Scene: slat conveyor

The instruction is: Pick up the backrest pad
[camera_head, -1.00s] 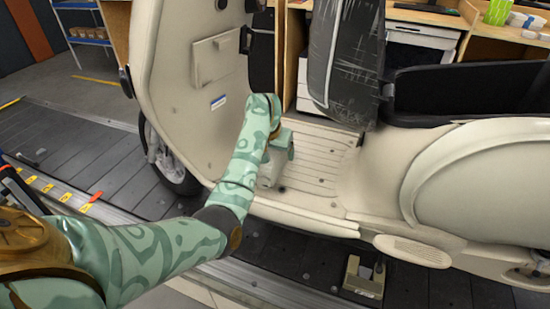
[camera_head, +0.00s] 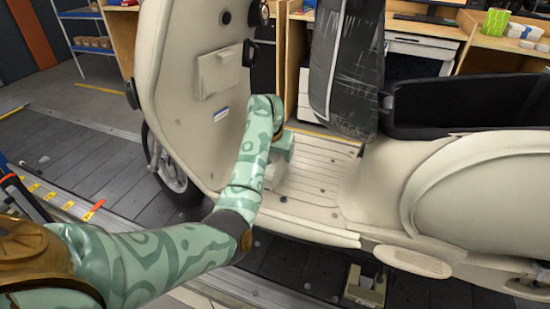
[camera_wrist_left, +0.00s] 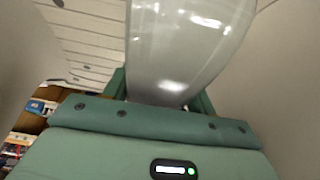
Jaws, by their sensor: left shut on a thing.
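My left arm reaches onto the ribbed floorboard (camera_head: 315,170) of a cream scooter. The left gripper (camera_head: 279,158) is low at the floorboard, beside the front leg shield, partly hidden by my own wrist. Its jaws are shut on a pale grey, glossy, rounded thing that looks like the backrest pad (camera_wrist_left: 185,45). In the left wrist view it fills the space between the green fingers and extends past them. My right gripper is out of view.
The scooter's dark raised seat (camera_head: 345,65) stands right of my left gripper, before the open black storage bin (camera_head: 465,103). The leg shield (camera_head: 190,60) rises on the left. The scooter stands over a dark slat conveyor (camera_head: 85,175). Wooden workbenches stand behind.

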